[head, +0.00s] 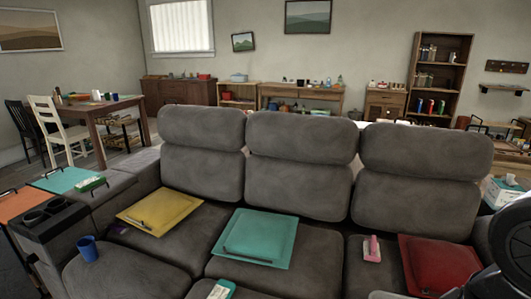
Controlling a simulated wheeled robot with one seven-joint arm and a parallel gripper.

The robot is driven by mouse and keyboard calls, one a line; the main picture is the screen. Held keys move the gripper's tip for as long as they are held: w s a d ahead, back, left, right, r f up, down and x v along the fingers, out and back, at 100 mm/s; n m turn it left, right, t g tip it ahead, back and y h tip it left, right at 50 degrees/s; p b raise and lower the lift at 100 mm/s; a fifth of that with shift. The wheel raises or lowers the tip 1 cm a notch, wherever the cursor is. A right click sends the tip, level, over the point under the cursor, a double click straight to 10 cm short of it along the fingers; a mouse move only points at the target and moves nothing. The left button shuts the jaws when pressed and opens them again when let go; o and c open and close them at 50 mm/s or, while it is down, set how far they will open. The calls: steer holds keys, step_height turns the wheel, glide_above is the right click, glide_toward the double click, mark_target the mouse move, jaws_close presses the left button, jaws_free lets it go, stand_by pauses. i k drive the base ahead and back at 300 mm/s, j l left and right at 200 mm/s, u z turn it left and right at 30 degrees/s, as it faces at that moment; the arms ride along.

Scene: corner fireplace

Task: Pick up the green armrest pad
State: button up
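A flat teal-green pad (62,179) lies on the left armrest of the grey sofa, at the left of the head view. A small green box with a pale top (90,184) lies on its right edge. A larger teal square pad (255,238) with a dark handle lies on the middle seat. Which of these green things is the armrest pad, I cannot tell for certain by colour alone; the first is the one on an armrest. Dark parts of my arm show at the lower right, far from the left armrest. My gripper's fingertips do not show.
The grey sofa (203,183) fills the foreground. A yellow pad (160,211), a red pad (440,265) and a pink item (371,248) lie on its seats. A blue cup (88,248) stands front left. An orange pad (22,204) and black cup holder (50,222) are near the armrest.

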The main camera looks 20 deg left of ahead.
mark_target(81, 187)
steer(key=j, duration=1)
steer(key=i+j+u, duration=0.1)
steer(key=j, duration=0.9)
steer(key=i+j, duration=0.1)
steer(key=j, duration=0.9)
steer(key=i+j, duration=0.1)
steer(key=j, duration=0.85)
steer(key=i+j, duration=0.15)
steer(key=j, duration=0.35)
steer(key=i+j+u, duration=0.1)
steer(key=j, duration=0.4)
steer(key=i+j, duration=0.1)
steer(key=j, duration=0.35)
steer(key=i+j, duration=0.1)
steer(key=j, duration=0.4)
steer(key=i+j, duration=0.2)
steer(key=j, duration=0.2)
steer(key=i+j, duration=0.2)
steer(key=j, duration=0.15)
steer(key=j+u, duration=0.05)
